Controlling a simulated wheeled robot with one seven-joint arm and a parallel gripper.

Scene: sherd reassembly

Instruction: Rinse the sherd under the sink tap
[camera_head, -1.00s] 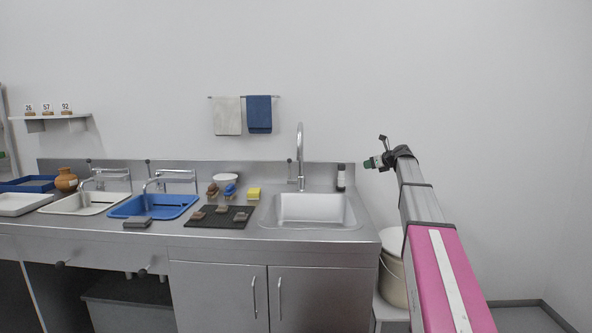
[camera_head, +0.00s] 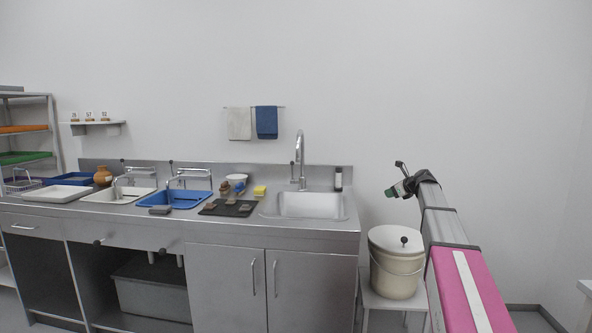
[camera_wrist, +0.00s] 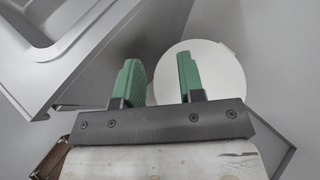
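The steel sink (camera_head: 308,205) is set in the right end of the counter, and its basin looks empty. The tall curved tap (camera_head: 299,160) stands behind it; I cannot make out any water. Several small brownish-grey sherds (camera_head: 231,202) lie on a dark mat (camera_head: 207,211) left of the sink. I cannot tell which one the task means. My gripper (camera_head: 392,191) is raised to the right of the sink, away from the sherds. In the wrist view my gripper (camera_wrist: 160,78) has its green fingers apart with nothing between them.
A lidded cream bucket (camera_head: 395,262) stands on a low stand right of the counter, its pale lid (camera_wrist: 215,70) below my gripper.

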